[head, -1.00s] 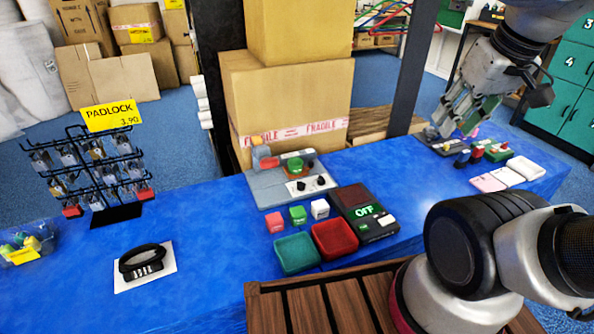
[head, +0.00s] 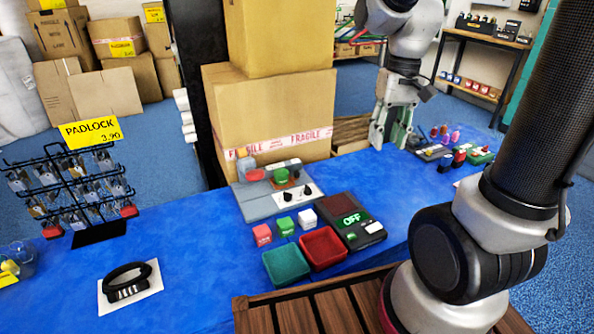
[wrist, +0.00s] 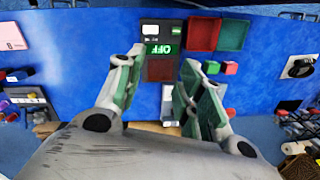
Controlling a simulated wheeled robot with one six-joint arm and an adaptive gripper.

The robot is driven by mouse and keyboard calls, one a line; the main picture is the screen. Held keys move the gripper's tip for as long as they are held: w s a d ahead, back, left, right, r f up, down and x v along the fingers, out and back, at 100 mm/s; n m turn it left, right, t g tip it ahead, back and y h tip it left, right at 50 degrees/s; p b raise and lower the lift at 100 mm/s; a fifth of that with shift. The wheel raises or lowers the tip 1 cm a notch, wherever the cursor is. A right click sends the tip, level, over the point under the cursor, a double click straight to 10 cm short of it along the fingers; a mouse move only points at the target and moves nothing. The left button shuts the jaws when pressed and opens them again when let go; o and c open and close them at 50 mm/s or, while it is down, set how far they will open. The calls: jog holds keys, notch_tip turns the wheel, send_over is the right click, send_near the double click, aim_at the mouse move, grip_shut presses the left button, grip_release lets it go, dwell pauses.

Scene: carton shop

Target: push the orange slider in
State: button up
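A grey panel (head: 258,208) stands on the blue table before the tall cartons. It carries a red part (head: 256,175), a green button (head: 281,174) with orange-brown around its base, and a white plate with black knobs (head: 300,193). I cannot single out the orange slider with certainty at this size. My gripper (head: 389,138) is open and empty, right of the panel and apart from it, over the table's far side. In the wrist view my gripper (wrist: 160,65) shows two spread fingers with nothing between them. The fingers and wrist hide much of the panel there.
A scale reading OFF (head: 352,222), a red tray (head: 322,248), a teal tray (head: 286,265) and small cubes stand in front of the panel. Tall cartons (head: 270,110) rise behind it. A board of small coloured parts (head: 432,153) lies right of my gripper. Bare table separates gripper and panel.

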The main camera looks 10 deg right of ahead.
jog(key=w+a+f+m+g+y, duration=0.1)
jog(key=w+a+f+m+g, duration=0.15)
jog(key=w+f, duration=0.7)
jog(key=m+y, duration=0.2)
jog(key=m, duration=0.6)
send_near(297, 172)
jog(key=shift+t, duration=0.45)
jog(key=s+f, duration=0.1)
jog(key=s+d+f, duration=0.1)
jog(key=s, duration=0.1)
jog(key=s+f, duration=0.1)
jog(key=s, duration=0.1)
jog(key=shift+d, duration=0.4)
jog(key=w+a+r+m+t, duration=0.1)
jog(key=w+r+m, duration=0.1)
jog(key=w+m, duration=0.1)
jog(key=shift+m+y, duration=0.4)
jog(key=shift+m, duration=0.35)
jog(key=x, duration=0.8)
jog(key=shift+w+a, duration=0.2)
jog(key=shift+w, duration=0.05)
grip_shut()
